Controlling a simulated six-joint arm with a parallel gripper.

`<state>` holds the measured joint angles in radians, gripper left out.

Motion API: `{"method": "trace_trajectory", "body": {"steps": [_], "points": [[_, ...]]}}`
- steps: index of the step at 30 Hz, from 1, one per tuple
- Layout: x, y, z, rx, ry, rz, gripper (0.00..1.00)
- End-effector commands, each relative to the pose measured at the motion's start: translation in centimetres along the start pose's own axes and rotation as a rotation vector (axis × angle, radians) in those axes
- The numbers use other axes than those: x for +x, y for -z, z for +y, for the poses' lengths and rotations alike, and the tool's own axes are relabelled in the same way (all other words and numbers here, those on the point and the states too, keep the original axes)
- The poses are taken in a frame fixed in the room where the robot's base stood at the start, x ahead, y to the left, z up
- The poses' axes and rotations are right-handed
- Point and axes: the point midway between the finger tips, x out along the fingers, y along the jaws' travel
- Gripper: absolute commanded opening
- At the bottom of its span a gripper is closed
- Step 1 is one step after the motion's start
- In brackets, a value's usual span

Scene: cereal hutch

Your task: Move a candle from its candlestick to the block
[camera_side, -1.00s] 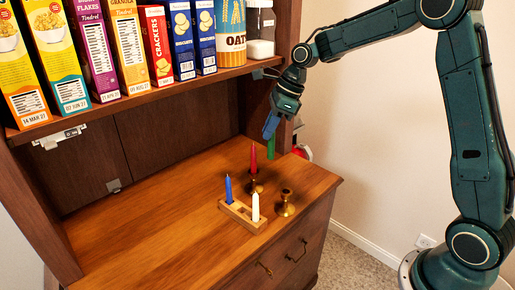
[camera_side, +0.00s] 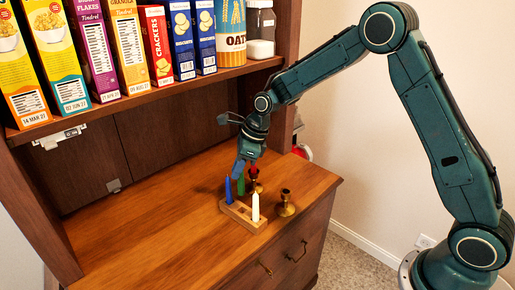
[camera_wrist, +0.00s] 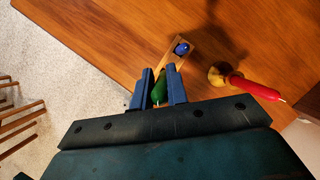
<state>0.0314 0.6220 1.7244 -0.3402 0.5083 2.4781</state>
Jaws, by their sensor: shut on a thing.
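The wooden block (camera_side: 232,213) lies on the cabinet top, with a blue candle (camera_side: 228,190) upright at its far left end and a white candle (camera_side: 255,207) at its near right end. My gripper (camera_side: 239,170) is shut on the green candle (camera_side: 241,187), pointing down over the block between those two. Its lower end seems just above the block; exact clearance is unclear. In the wrist view, the green candle (camera_wrist: 159,88) is between the jaws and the blue candle (camera_wrist: 181,48) is beyond. A red candle (camera_wrist: 254,88) stands in a brass candlestick (camera_side: 258,187). Another brass candlestick (camera_side: 286,204) is empty.
Cereal boxes (camera_side: 95,50) and other groceries line the shelf (camera_side: 150,96) above the cabinet top (camera_side: 150,225). The left of the top is clear. The red candle stands close behind my gripper. The front edge drops to carpet.

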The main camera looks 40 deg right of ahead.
Motion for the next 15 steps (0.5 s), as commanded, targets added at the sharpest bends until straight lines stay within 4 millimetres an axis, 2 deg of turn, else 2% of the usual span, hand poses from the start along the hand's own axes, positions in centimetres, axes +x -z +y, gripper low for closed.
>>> {"method": "trace_trajectory", "body": {"steps": [15], "points": [[3.4, 1.4, 0.0, 0.001, -0.001, 0.002, 0.0]]}}
